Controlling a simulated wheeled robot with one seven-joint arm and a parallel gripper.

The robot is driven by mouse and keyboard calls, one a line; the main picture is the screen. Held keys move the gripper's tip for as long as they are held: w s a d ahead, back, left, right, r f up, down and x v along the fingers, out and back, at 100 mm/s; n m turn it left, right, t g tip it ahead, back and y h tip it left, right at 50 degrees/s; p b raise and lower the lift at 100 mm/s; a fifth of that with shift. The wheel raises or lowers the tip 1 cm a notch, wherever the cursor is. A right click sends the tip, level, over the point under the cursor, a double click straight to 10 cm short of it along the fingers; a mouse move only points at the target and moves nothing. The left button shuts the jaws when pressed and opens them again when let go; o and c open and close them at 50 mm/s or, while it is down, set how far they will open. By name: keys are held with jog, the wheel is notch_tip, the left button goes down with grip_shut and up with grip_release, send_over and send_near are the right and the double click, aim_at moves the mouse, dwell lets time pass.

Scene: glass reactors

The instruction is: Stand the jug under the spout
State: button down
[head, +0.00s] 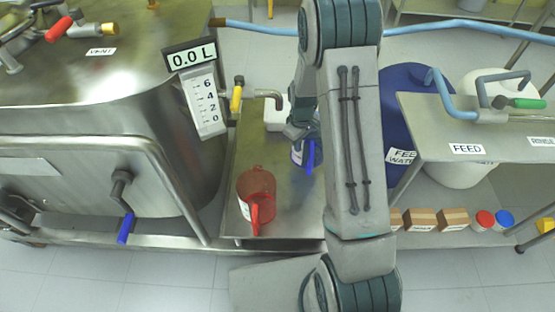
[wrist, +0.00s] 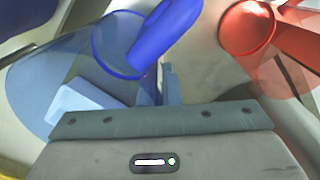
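A red jug (head: 257,187) with a red handle stands on the metal platform. A blue jug (head: 298,155) with a blue handle stands farther right, partly hidden by my arm. The spout (head: 266,95) is a bent metal pipe from the steel reactor, with a yellow valve handle. My gripper (head: 300,128) is low beside the blue jug. In the wrist view my gripper's fingers (wrist: 166,85) look close together, with nothing clearly between them. The blue jug (wrist: 120,45) is just beyond and left of them, and the red jug (wrist: 247,28) is to the right. Contact with the blue jug is unclear.
A white box (head: 276,113) sits below the spout. A level display (head: 191,58) is on the reactor (head: 90,120). A blue drum (head: 400,95) and a shelf (head: 480,125) stand at the right. Bare platform (head: 295,215) lies right of the red jug.

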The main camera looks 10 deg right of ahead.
jog(key=w+a+f+b, duration=0.2)
jog(key=a+f+b, duration=0.1)
jog(key=a+f, duration=0.3)
jog(key=shift+w+a+f, duration=0.25)
jog(key=shift+a+f, duration=0.1)
jog(key=shift+f, duration=0.9)
jog(key=shift+f, duration=0.15)
jog(key=c, duration=1.6)
grip_release()
jog(key=shift+c, duration=0.2)
